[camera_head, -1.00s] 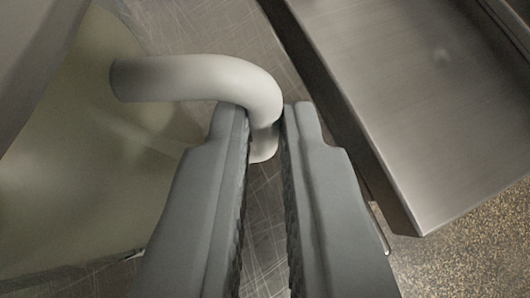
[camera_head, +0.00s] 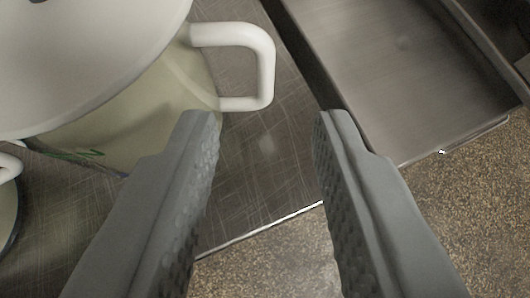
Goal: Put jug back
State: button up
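The jug (camera_head: 145,105) is cream-white and round, with a wide pale upper part (camera_head: 80,60) and a white looped handle (camera_head: 266,65). It stands upright at the upper left on a scratched metal surface (camera_head: 265,145). Its left side is cut off by the picture edge. My gripper (camera_head: 265,118) is open and empty. Its fingers are wide apart, nearer the camera than the handle and just below it in the picture. Nothing is between the fingertips but the bare metal surface behind them.
A metal tray or sink-like piece (camera_head: 400,75) with raised edges lies at the upper right. The metal surface ends at a bright front edge (camera_head: 265,228), with speckled brown floor (camera_head: 270,265) beyond. Another white-handled vessel (camera_head: 8,195) shows partly at the left edge.

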jog(key=shift+v, duration=2.7)
jog(key=s+a+r+t, duration=0.1)
jog(key=s+r+t, duration=0.2)
jog(key=s, duration=1.6)
jog(key=s+a+r+n+t+y, duration=0.1)
jog(key=s+r+t, duration=0.2)
jog(key=s, duration=1.5)
jog(key=shift+s+a, duration=0.2)
jog(key=shift+s, duration=0.15)
